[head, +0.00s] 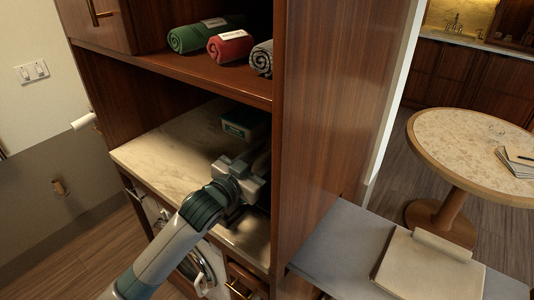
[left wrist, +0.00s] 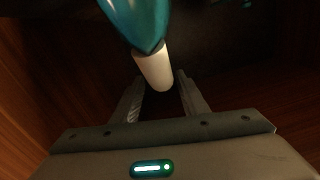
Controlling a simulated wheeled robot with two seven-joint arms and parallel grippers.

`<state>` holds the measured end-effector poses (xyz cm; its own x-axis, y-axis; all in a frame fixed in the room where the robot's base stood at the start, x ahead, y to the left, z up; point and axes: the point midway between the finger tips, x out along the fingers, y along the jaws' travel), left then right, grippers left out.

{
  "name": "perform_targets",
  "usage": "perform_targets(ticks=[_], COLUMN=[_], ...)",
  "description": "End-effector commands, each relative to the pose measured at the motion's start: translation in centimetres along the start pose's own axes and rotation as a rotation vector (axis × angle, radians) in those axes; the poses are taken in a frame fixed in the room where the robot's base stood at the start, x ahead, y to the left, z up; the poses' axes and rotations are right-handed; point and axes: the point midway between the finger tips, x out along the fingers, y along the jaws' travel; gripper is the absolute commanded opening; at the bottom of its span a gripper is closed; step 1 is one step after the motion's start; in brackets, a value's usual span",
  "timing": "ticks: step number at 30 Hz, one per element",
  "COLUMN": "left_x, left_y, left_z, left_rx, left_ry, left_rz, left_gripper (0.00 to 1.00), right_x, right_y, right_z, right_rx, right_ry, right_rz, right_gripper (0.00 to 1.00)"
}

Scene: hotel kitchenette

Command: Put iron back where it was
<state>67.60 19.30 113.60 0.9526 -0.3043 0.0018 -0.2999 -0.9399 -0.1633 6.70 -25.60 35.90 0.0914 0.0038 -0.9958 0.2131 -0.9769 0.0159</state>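In the left wrist view, a glossy teal pointed body with a white, rounded cylinder-like end (left wrist: 153,68) comes down from the top edge. It may be the iron, but most of it is out of frame. My left gripper (left wrist: 160,92) has its two fingers apart, with the white end at or between their tips; whether they touch it is unclear. In the head view my left arm reaches into the cabinet's middle niche, and its gripper (head: 240,180) is low over the marble shelf (head: 165,150), partly behind the cabinet's side panel. No iron is clearly recognisable there. My right gripper is not in view.
A teal-and-white box (head: 243,124) sits further back on the marble shelf. Rolled green (head: 192,38), red (head: 230,47) and grey towels lie on the shelf above. A wooden panel (head: 335,110) bounds the niche on the right. The marble shelf's left part is clear.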

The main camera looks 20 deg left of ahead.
Motion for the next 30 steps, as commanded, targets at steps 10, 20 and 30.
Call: perform_targets(ticks=[10,20,30], left_x=[0.0,-4.1,-9.9], left_y=[-0.1,0.0,0.0], left_z=[-0.4,0.0,-0.1], left_rx=[0.001,0.001,0.0], left_ry=[0.0,0.0,-0.001], left_rz=[0.0,0.0,0.001], left_gripper=[0.4,0.4,0.4], right_x=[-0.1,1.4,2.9], right_y=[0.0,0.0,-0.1], right_z=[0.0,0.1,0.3], right_rx=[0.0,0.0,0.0], right_ry=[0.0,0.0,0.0], right_rz=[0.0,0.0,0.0], right_gripper=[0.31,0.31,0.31])
